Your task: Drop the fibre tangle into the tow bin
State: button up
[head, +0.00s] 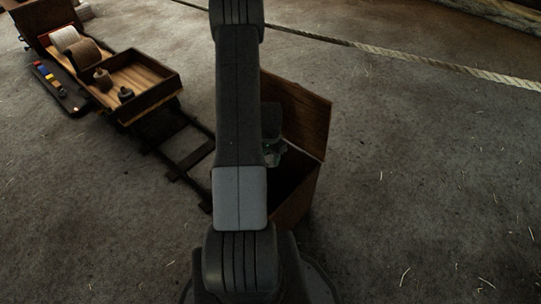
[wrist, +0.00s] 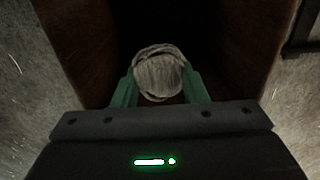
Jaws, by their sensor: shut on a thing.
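A pale grey-white fibre tangle (wrist: 159,76) is held between the two green fingers of my gripper (wrist: 160,88) in the wrist view. Past it is the dark inside of an open wooden box, which I take for the tow bin (wrist: 232,45); its walls stand to left and right of the tangle. In the head view the brown wooden bin (head: 305,115) stands behind and to the right of my arm, its lid or tall back side raised. My arm hides much of the bin. My fingers and the tangle are hidden in the head view.
A wooden cart (head: 150,95) with trays, rolls and small weights stands at the upper left, on a dark rail track (head: 190,160). A taut rope (head: 430,62) runs across the back. The floor to the right is clear except for loose straws.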

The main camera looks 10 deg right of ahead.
aim_at(271, 162)
jog(key=shift+f+b, duration=0.6)
jog(key=shift+f, duration=0.95)
jog(key=o, duration=1)
notch_tip(271, 162, up, 14)
jog(key=p, duration=0.3)
jog(key=shift+p, duration=0.3)
jog(key=shift+f, duration=0.15)
